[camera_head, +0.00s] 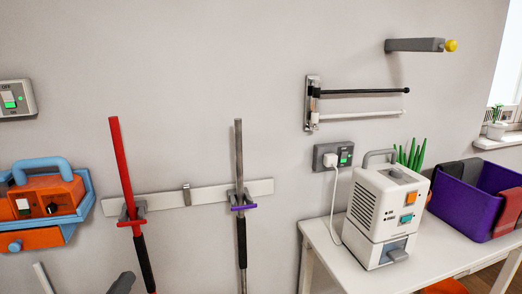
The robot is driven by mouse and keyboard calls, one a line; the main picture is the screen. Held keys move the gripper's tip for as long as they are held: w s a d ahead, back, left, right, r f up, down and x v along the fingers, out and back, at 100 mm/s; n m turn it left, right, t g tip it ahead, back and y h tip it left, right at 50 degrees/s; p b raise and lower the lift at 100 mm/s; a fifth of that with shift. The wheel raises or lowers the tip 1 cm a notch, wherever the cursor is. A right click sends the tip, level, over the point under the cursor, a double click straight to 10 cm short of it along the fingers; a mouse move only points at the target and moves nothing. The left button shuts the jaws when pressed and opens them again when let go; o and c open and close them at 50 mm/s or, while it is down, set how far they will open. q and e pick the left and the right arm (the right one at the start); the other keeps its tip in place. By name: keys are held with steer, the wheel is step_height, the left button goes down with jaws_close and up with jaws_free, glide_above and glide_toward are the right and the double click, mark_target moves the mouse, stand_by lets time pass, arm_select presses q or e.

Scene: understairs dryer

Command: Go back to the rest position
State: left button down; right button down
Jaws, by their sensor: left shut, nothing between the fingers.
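My left gripper (121,283) shows only as a small dark grey piece at the bottom edge, left of centre. It is shut and empty. It appears just left of the black grip of the red-handled pole (121,165), and most of it is cut off by the picture's edge. My right gripper is not in view.
A white wall rack (165,201) holds the red pole and a grey pole (239,155). An orange and blue toolbox-like unit (48,205) is at left. A white table (325,243) at right bears a white machine (388,214) and a purple bin (465,207). Folding rods (360,92) project from the wall.

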arm_select(q)
steer(key=s+d+f+m+g, duration=0.1)
steer(key=s+f+m+g, duration=0.9)
steer(key=s+f, duration=0.75)
steer(key=s+d+r+n+t+y, duration=0.1)
steer(key=d+n, duration=0.3)
steer(key=d, duration=0.6)
steer(key=shift+s+d+t, duration=0.2)
steer(key=shift+s+t, duration=0.1)
steer(key=shift+s, duration=0.15)
steer(key=shift+r, duration=0.1)
